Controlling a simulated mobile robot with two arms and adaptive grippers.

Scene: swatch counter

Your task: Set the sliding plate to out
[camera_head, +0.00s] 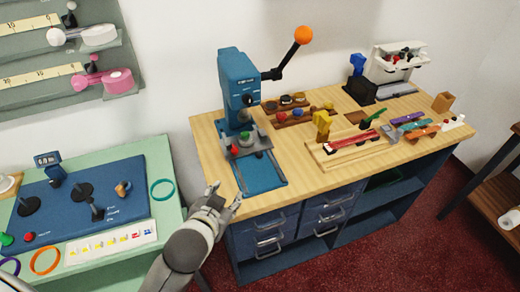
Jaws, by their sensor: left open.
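The blue press (232,80) stands upright on the wooden counter, with its lever and orange knob (303,35) raised to the right. At its foot a dark sliding plate (239,152) with small red and green parts on it sits at the back, under the press head. A bare blue bed (262,177) between pale rails runs from it toward the counter's front edge. My left gripper (225,194) is open and empty, near the front edge, left of the rails' front end and apart from the plate. My right gripper is not in view.
A wooden counter (300,181) with blue drawers carries a wooden tray with a red strip (352,145), colored swatches and a white machine (398,62). A green table (165,219) with a blue panel (110,180) stands at left. Open floor (430,210) lies at right.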

